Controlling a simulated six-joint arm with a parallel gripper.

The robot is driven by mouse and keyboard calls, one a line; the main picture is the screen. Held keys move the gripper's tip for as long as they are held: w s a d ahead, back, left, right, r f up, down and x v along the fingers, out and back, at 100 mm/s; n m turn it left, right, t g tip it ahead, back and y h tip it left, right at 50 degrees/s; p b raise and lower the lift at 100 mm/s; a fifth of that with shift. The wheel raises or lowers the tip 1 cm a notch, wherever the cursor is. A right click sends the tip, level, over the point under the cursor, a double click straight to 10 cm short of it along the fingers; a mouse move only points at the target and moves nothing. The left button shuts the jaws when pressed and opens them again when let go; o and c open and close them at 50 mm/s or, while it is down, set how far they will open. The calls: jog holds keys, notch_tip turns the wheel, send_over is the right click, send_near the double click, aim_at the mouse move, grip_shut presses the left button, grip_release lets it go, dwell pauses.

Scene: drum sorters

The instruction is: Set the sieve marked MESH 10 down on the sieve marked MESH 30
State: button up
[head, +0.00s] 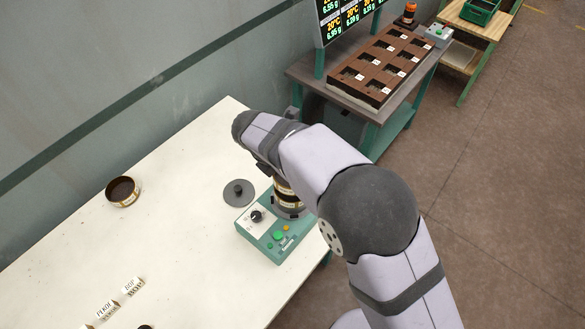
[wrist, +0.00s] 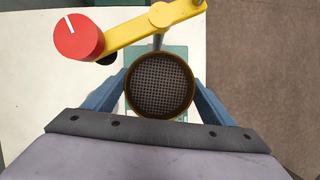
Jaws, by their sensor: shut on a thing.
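My gripper (wrist: 160,88) is shut on a round brass-rimmed sieve (wrist: 160,86), with one blue finger on each side in the wrist view. Its coarse dark mesh faces the camera, and its mark cannot be read. In the head view, brass sieves (head: 286,192) show at the green machine, partly hidden by my arm. I cannot tell there which sieve is held, or whether it touches the one below. Another brass-rimmed sieve (head: 123,191) sits apart on the white table at the left, and no mark on it is readable.
The green machine (head: 268,246) has a knob and buttons. A dark round lid (head: 239,192) lies beside it. A yellow arm with a red knob (wrist: 78,38) reaches across just beyond the held sieve. Small label blocks (head: 108,309) stand at the table's front left. The table's middle is clear.

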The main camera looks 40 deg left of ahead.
aim_at(284, 184)
jog(key=shift+f, duration=0.65)
jog(key=shift+p, duration=0.65)
dwell(1.7)
jog(key=shift+f+b, duration=0.6)
jog(key=shift+f, duration=0.55)
dwell(0.3)
jog(key=o, duration=1.2)
jog(key=shift+s+r, duration=0.1)
jog(key=b+v, duration=0.3)
jog(key=v, duration=0.4)
jog(key=shift+r, duration=0.15)
jog(key=shift+d, duration=0.1)
